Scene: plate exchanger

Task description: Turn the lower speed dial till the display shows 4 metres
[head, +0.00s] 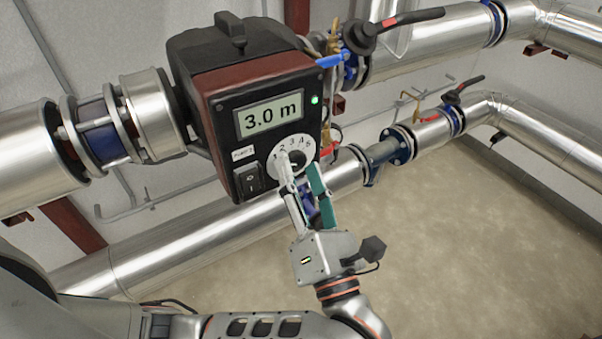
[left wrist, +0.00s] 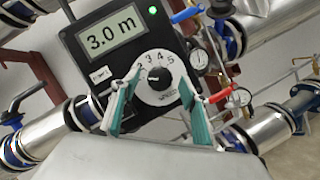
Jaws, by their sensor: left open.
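The pump's control box (head: 262,118) has a black front panel. Its display (head: 269,115) reads 3.0 m; the display shows in the left wrist view (left wrist: 112,33) too. Below it is one speed dial, a white scale (head: 291,142) with numbers up to 5 around a black knob (left wrist: 158,78). Where the knob points is too small to tell. My left gripper (head: 300,172) is open in front of the dial, coming from below. In the left wrist view its teal-padded fingers (left wrist: 163,92) stand apart on either side of the knob. I cannot tell whether they touch it. My right gripper is not in view.
A rocker switch (head: 248,179) is just left of the dial, and a green lamp (head: 315,100) is lit beside the display. A gauge (left wrist: 200,60), valves and a red lever (left wrist: 221,95) are close on the right. Large silver pipes (head: 225,222) run behind. The floor (head: 470,240) is clear.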

